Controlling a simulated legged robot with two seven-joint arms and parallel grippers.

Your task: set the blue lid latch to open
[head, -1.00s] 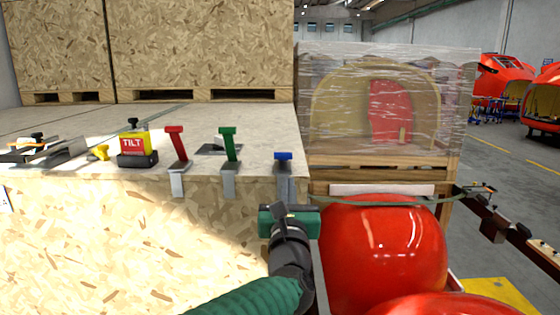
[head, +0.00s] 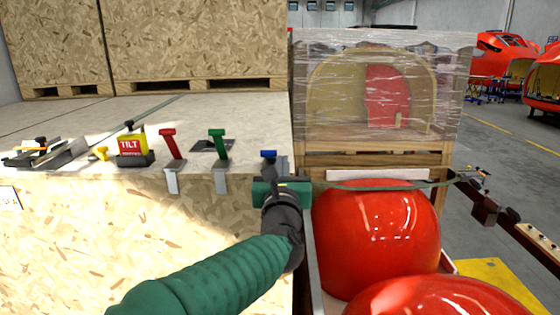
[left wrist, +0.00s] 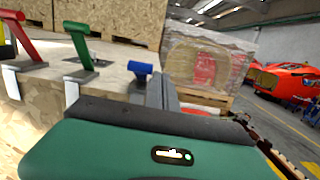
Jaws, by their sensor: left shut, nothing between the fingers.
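The blue lid latch (head: 268,154) is a small blue-topped lever on a grey bracket at the right front edge of the chipboard crate. In the left wrist view the blue latch (left wrist: 140,69) stands just beyond the gripper body. My left gripper (head: 282,192) is shut and empty, in front of and just below the latch. My right gripper is not in view.
A red latch (head: 170,146) and a green latch (head: 218,147) stand left along the crate edge, with a yellow tilt indicator (head: 132,146). Large red nosecones (head: 376,235) lie to the right. A plastic-wrapped crate (head: 385,90) stands behind.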

